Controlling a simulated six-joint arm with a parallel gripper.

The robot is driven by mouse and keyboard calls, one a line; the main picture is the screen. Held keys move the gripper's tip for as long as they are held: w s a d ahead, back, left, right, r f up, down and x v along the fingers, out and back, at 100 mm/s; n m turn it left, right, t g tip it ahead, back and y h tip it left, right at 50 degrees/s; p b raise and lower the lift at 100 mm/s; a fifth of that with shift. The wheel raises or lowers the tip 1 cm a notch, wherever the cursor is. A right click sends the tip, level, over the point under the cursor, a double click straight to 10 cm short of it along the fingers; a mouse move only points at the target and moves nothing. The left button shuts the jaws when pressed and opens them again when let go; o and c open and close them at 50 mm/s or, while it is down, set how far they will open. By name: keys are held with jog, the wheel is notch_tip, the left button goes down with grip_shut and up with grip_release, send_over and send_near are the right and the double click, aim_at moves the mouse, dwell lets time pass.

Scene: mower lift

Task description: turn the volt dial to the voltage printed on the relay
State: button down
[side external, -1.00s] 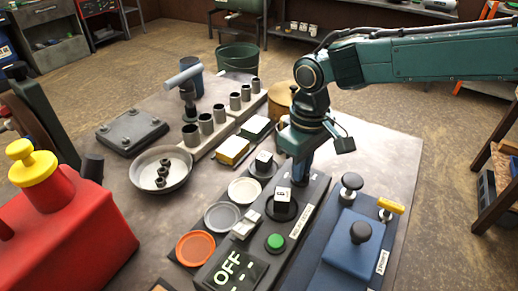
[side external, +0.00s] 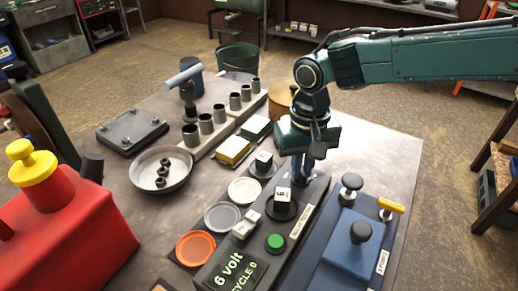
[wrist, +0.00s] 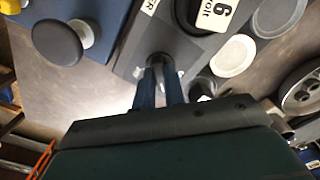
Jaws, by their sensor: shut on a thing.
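The relay (side external: 283,195) is a white block on a dark round seat of the tester panel (side external: 312,200). In the wrist view the relay (wrist: 213,12) shows "6 volt" printed on it. The tester's display (side external: 231,270) reads "6 volt" and "CYCLE 0". My gripper (side external: 301,180) points down at the far end of the panel, just beyond the relay. In the wrist view my gripper (wrist: 165,88) has its blue fingers closed on the volt dial (wrist: 160,62). The fingers hide much of the dial, and its scale cannot be read.
A green button (side external: 275,242) is on the panel. A white block (side external: 245,225) lies at its left edge, and another (side external: 263,161) stands on a dark dish. White (side external: 245,190), grey (side external: 222,217) and orange (side external: 195,249) dishes line the left. A blue box (side external: 350,248) with knobs stands right.

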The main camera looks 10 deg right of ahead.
jog(key=c, duration=1.5)
grip_release()
jog(key=shift+o, duration=0.2)
jog(key=shift+r, duration=0.1)
notch_tip(320, 180, up, 14)
